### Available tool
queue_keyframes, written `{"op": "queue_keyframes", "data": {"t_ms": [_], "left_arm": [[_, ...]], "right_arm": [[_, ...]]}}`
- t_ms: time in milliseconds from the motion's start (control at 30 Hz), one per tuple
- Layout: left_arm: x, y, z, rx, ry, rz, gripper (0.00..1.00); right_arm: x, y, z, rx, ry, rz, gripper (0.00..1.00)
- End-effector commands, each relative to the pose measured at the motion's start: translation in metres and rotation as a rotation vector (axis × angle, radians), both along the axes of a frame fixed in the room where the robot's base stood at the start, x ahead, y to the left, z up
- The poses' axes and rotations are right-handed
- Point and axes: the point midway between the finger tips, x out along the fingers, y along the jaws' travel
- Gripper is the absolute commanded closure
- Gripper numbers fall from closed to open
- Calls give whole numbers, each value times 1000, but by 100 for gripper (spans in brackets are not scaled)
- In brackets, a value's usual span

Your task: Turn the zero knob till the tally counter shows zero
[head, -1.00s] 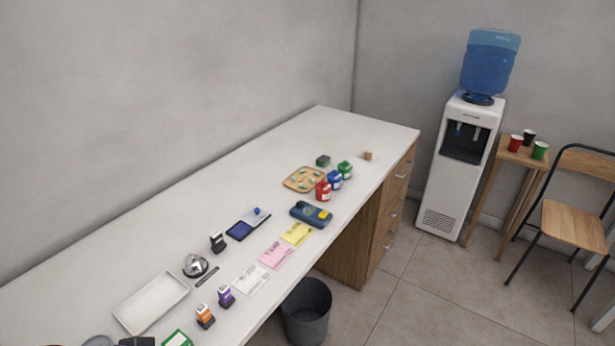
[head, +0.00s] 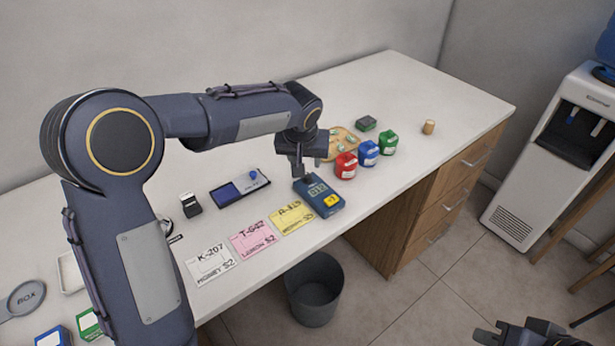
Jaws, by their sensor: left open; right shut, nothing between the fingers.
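A dark blue boxy device (head: 316,197) lies near the front edge of the counter. It has pale characters like "512" on top and a yellow patch at its near end. It looks like the tally counter, but I cannot make out the digits surely or pick out a zero knob. My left gripper (head: 299,171) is open and points down just above and behind the device's far end, apparently apart from it. Its arm hides part of the counter. My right gripper (head: 488,332) is shut and empty, low at the right, out over the floor.
Red (head: 346,166), blue (head: 368,153) and green (head: 387,143) bottles stand close to the device's right. A round tray (head: 345,136) lies behind. Yellow (head: 291,216), pink (head: 253,240) and white (head: 211,264) slips lie left. An ink pad (head: 226,195) lies further back. A bin (head: 314,290) stands below.

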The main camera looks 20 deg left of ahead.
Motion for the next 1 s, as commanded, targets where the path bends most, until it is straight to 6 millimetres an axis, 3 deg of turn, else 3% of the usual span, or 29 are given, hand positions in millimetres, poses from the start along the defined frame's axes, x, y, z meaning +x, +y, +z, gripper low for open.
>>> {"op": "queue_keyframes", "data": {"t_ms": [500, 867, 1000], "left_arm": [[28, 2, -65, 4, 2, 1, 58], [31, 2, -72, 2, -1, 0, 58], [31, 2, -72, 2, 0, 0, 74]], "right_arm": [[0, 0, 7, 0, 0, 0, 100], [0, 0, 7, 0, 0, 0, 100], [0, 0, 7, 0, 0, 0, 100]]}}
